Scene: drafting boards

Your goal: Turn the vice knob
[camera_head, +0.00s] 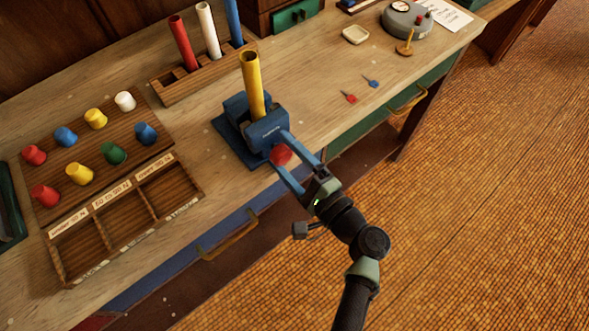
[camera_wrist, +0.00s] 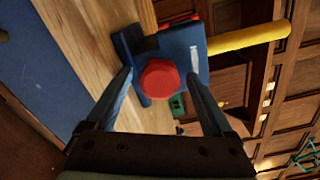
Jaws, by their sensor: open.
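The blue vice (camera_head: 264,131) stands near the front edge of the wooden bench and holds an upright yellow tube (camera_head: 252,84). Its red knob (camera_head: 281,154) faces the front, toward my arm. My gripper (camera_head: 281,153) is open, with one finger on each side of the knob. In the wrist view the red knob (camera_wrist: 159,78) sits between and beyond the two fingers (camera_wrist: 161,80), with gaps on both sides. The blue vice body (camera_wrist: 184,55) and the yellow tube (camera_wrist: 248,38) show behind it. I cannot tell whether the fingertips reach past the knob's face.
A wooden rack (camera_head: 165,87) with red, white and blue tubes stands behind the vice. A board of coloured pegs (camera_head: 60,160) and a divided tray (camera_head: 118,246) lie left. Small red and blue items lie right. A drawer with a handle (camera_head: 228,241) is below the bench edge.

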